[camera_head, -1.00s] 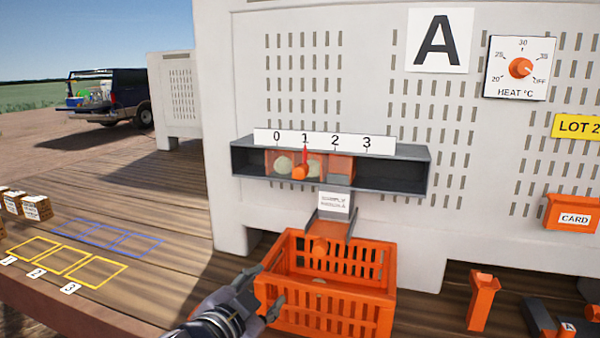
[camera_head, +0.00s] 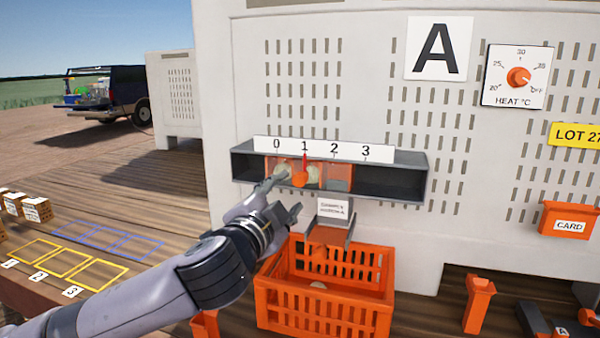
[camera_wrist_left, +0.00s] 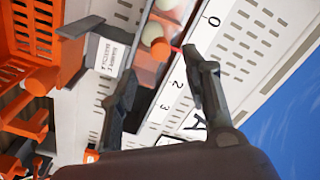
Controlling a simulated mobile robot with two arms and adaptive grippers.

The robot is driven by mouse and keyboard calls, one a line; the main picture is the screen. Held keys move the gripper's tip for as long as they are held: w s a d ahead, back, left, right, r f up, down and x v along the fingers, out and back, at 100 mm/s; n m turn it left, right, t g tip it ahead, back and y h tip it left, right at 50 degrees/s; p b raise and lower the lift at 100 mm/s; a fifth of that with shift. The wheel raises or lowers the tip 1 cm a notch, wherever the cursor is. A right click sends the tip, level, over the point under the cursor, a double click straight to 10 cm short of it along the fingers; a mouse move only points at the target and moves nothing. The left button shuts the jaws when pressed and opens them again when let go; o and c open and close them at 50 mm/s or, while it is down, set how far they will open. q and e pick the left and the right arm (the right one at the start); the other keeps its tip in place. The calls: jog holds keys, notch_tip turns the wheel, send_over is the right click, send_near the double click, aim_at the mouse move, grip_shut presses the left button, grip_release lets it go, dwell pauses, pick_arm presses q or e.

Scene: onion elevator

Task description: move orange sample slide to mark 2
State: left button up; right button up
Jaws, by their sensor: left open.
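The orange sample slide (camera_head: 338,177) sits in a long grey trough (camera_head: 393,180) on the white wall, under a scale marked 0 to 3. Its red pointer is at 1, above its round orange knob (camera_head: 299,180). Pale onions (camera_head: 313,174) show behind the slide's orange windows. My left gripper (camera_head: 285,195) is open just in front of the slide's left part, close to the knob. In the left wrist view, the knob (camera_wrist_left: 160,48) shows between and beyond the open fingers (camera_wrist_left: 160,85); contact cannot be told. Mark 2 (camera_head: 334,156) is right of the pointer. My right gripper is not in view.
A labelled chute (camera_head: 333,222) hangs below the trough, above an orange crate (camera_head: 325,314). The heat dial (camera_head: 519,77) and card holder (camera_head: 569,221) are at right. Boxes (camera_head: 37,210) and marked squares (camera_head: 95,275) lie on the deck at left. The trough's right end is empty.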

aim_at(298, 181)
pick_arm(q)
jog(key=p+x, duration=0.2)
jog(key=x, duration=0.7)
jog(key=shift+s+p, duration=0.1)
jog(key=shift+p, duration=0.3)
jog(key=shift+w+d+f, duration=0.1)
jog(key=shift+w, duration=0.2)
grip_shut()
